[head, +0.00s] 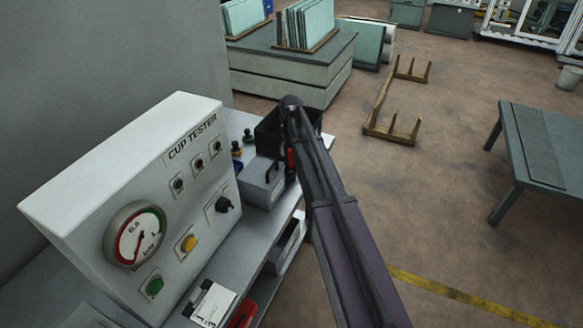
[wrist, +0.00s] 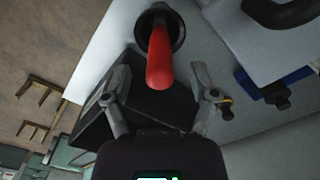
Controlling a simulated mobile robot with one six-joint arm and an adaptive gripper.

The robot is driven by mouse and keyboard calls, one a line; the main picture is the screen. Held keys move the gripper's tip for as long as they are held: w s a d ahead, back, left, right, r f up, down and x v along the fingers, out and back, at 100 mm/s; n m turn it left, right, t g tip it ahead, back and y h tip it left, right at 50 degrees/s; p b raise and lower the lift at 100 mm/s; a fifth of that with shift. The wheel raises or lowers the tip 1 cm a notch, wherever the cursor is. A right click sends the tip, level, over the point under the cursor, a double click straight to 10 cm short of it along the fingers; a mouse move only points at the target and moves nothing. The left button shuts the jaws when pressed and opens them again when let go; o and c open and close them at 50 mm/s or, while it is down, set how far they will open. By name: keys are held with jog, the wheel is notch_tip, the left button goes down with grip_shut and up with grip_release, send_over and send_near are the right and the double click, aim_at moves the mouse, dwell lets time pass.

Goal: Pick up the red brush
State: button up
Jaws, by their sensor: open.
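The red brush shows in the wrist view as a rounded red handle (wrist: 160,62) rising from a dark round base or holder. Its bristles cannot be made out. My gripper (wrist: 160,84) is open, with one finger on each side of the handle in the picture and a gap on both sides. I cannot tell how deep the handle lies between the fingers. In the head view a small red piece (head: 290,159), likely the same handle, shows at the left edge of my arm, which hides the rest and my gripper.
A black bin (head: 267,131) stands at the bench's far end, near a grey box with a handle (head: 262,186). The cup tester (head: 150,200) fills the bench's near left. Small knobs (head: 248,136) stand behind the grey box. Open floor (head: 450,220) lies right of the bench.

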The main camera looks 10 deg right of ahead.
aim_at(291, 165)
jog(key=shift+f+b, duration=1)
jog(key=shift+f, duration=0.3)
grip_shut()
